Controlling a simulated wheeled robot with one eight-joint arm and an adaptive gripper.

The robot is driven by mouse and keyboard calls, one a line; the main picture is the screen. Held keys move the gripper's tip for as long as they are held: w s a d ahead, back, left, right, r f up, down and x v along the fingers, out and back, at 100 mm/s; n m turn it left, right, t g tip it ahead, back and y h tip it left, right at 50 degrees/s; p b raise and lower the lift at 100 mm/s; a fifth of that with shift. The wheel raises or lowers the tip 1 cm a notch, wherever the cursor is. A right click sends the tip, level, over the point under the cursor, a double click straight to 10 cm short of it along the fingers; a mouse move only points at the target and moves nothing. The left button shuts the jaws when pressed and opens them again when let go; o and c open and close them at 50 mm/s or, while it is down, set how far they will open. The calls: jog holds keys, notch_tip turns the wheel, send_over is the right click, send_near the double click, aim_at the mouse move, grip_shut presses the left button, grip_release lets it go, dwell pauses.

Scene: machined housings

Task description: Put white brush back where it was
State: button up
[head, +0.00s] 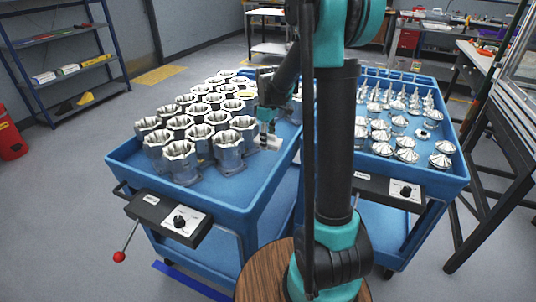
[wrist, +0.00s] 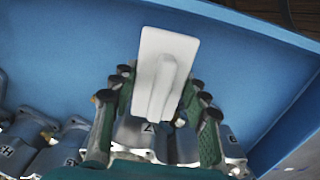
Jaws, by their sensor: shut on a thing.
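The white brush (wrist: 170,55) shows in the wrist view as a pale rectangular plate with a raised handle. My gripper (wrist: 158,105) is shut on it, with one green finger on each side of the handle. In the head view my gripper (head: 267,130) is over the right side of the left blue cart (head: 243,193), close to the nearest housings. A small pale part of the brush (head: 272,143) shows under the fingers there. Whether the brush touches the cart or a housing, I cannot tell.
Several metal housings (head: 181,163) stand in rows on the left cart; some show below the brush in the wrist view (wrist: 140,132). The right cart (head: 400,170) holds several cone-shaped parts (head: 405,155). A bare strip of cart lies in front of the housings.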

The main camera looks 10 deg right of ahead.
aim_at(268, 159)
jog(key=shift+f, duration=3.4)
jog(key=o, duration=1.1)
jog(key=shift+f, duration=0.1)
notch_tip(268, 159, up, 12)
jog(key=shift+r, duration=0.15)
